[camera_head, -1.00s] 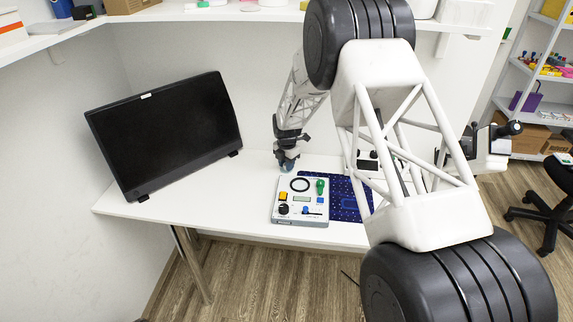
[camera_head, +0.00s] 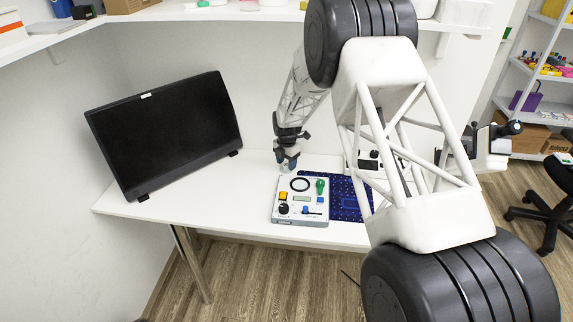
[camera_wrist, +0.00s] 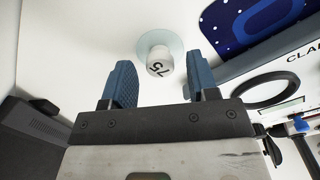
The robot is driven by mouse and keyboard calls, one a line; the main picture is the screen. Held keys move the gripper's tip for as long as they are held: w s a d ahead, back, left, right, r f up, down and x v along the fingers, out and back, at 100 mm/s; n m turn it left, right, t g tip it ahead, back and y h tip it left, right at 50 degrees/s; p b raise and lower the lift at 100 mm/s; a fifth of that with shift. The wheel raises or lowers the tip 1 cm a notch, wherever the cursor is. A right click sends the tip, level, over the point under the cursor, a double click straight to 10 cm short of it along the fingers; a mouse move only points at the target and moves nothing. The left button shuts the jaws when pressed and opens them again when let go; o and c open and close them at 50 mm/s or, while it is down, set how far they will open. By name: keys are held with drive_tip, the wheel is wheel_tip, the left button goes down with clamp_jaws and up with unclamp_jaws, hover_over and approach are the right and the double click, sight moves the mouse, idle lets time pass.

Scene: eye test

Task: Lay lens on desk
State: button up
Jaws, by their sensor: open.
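A pale, see-through round lens (camera_wrist: 148,40) with a short white grip (camera_wrist: 160,66) marked 75 shows in the wrist view. It appears to rest on the white desk (camera_wrist: 85,35), beyond my fingertips and roughly midway between them. My gripper (camera_wrist: 160,80) is open, with a blue finger on either side and nothing between them. In the head view my gripper (camera_head: 288,166) hangs low over the desk (camera_head: 205,190), just behind the control panel. The lens cannot be made out there.
A control panel (camera_head: 312,213) with knobs and a black ring (camera_head: 300,185) lies close by. A dark blue patterned mat (camera_head: 345,190) is to its right. A black monitor (camera_head: 165,130) stands at the left. The desk between monitor and panel is clear.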

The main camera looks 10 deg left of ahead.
sight(287, 165)
wheel_tip(287, 165, up, 11)
idle(0.6)
drive_tip(key=shift+r, duration=0.1)
idle(0.4)
drive_tip(key=shift+d, duration=0.1)
drive_tip(key=s+d+r+m+t, duration=0.1)
drive_tip(key=s+d+r+m, duration=1.3)
drive_tip(key=s+d+r, duration=0.85)
drive_tip(key=s+d+m, duration=0.3)
drive_tip(key=s+m, duration=0.2)
drive_tip(key=s, duration=0.6)
drive_tip(key=s+d+m+t, duration=0.1)
drive_tip(key=s+d+m, duration=0.2)
drive_tip(key=s, duration=0.8)
drive_tip(key=s+d+m, duration=0.3)
drive_tip(key=s+m, duration=0.4)
drive_tip(key=s, duration=0.5)
drive_tip(key=shift+r+t, duration=0.3)
drive_tip(key=shift+r, duration=0.05)
drive_tip(key=shift+d, duration=0.1)
